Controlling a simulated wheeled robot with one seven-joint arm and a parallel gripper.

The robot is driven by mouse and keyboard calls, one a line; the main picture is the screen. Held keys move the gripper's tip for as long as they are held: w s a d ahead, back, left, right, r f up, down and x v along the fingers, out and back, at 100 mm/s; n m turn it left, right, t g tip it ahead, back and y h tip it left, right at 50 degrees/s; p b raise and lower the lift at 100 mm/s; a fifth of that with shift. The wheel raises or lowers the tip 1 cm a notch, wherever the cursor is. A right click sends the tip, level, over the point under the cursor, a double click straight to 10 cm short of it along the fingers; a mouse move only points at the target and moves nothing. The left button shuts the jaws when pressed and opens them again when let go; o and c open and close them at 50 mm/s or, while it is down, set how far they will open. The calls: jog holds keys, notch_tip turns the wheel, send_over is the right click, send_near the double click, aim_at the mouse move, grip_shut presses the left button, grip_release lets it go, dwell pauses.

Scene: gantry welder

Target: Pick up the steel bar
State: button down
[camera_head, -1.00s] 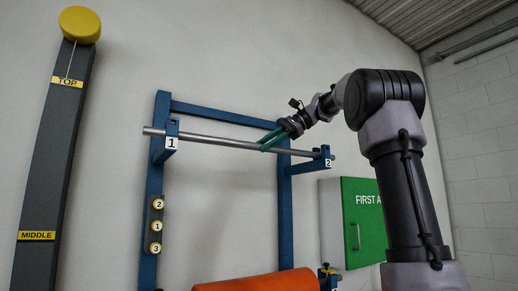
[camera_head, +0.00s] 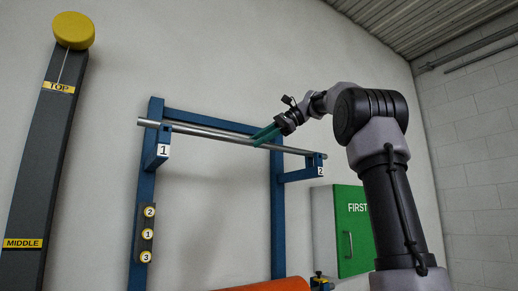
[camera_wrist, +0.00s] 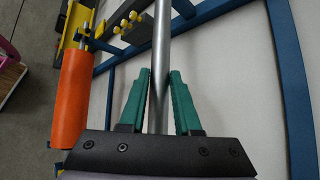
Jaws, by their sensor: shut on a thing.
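The steel bar (camera_head: 222,136) is a long thin grey rod at the blue rack, spanning its two arms. It lies at about the top of the bracket marked 1 (camera_head: 163,150) and over the bracket marked 2 (camera_head: 320,171), appearing slightly raised from them. My gripper (camera_head: 260,137) is shut on the bar right of its middle, with green fingers. In the wrist view the bar (camera_wrist: 161,50) runs between the two fingertips (camera_wrist: 160,74). Whether the bar still touches the brackets is hard to tell.
The blue rack (camera_head: 278,220) stands against the pale wall. An orange roller (camera_head: 270,285) is below. A green first aid cabinet (camera_head: 352,245) hangs at the right. A dark post with a yellow knob (camera_head: 74,30) stands at the left. Numbered buttons (camera_head: 147,234) are on the rack.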

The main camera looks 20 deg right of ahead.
jog(key=s+d+r, duration=0.1)
jog(key=s+d, duration=0.2)
jog(key=d, duration=0.5)
jog(key=s+d+r, duration=0.2)
jog(key=s+d, duration=0.1)
jog(key=d, duration=0.6)
jog(key=shift+r, duration=0.25)
